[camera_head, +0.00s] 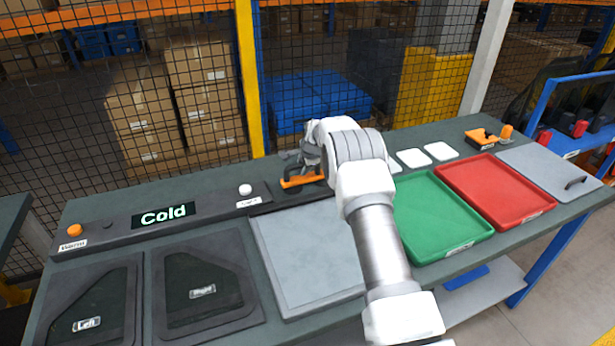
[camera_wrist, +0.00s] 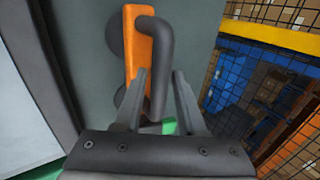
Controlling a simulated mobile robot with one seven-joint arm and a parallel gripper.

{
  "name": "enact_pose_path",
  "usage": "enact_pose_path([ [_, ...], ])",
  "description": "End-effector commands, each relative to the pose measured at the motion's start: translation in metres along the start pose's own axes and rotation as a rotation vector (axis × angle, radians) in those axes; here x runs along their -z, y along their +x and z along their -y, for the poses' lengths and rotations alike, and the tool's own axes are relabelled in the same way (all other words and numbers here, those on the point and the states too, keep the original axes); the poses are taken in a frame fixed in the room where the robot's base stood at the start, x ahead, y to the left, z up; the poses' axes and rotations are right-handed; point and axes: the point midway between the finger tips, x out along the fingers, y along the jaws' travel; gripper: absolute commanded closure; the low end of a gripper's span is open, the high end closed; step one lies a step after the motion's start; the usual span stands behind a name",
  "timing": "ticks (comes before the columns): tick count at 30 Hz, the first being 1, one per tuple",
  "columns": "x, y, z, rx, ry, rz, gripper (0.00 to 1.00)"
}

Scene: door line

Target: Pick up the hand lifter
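The hand lifter (camera_head: 301,181) is an orange bar at the back of the bench, just behind the grey panel in the head view. In the wrist view the hand lifter (camera_wrist: 137,48) shows its orange bar, a dark bent handle and dark round cups at its left side. My gripper (camera_wrist: 159,76) is open, its two fingers apart with the lower part of the handle between them. A gap shows between the handle and the right finger; contact at the left finger is unclear. In the head view my arm partly hides the lifter and my fingers.
A grey panel (camera_head: 292,275) lies in front of the lifter. Left are two dark fixtures (camera_head: 205,285) and a "Cold" display (camera_head: 163,215). Right are white squares (camera_head: 411,158), a green tray (camera_head: 430,215), a red tray (camera_head: 497,190) and a handled grey plate (camera_head: 548,172). Mesh fencing stands behind.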

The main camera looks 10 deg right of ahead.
Motion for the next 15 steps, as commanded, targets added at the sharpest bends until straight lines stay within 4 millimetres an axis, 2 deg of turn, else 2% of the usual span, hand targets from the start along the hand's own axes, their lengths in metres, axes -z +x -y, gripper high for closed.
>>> enact_pose_path([
  [9,0.0001,0.0037,-0.0001,0.000,0.000,0.000,0.61],
  [11,0.0002,0.0036,-0.0001,0.000,0.000,0.000,0.70],
  [15,0.0003,0.0035,-0.0001,0.000,0.000,0.000,0.95],
])
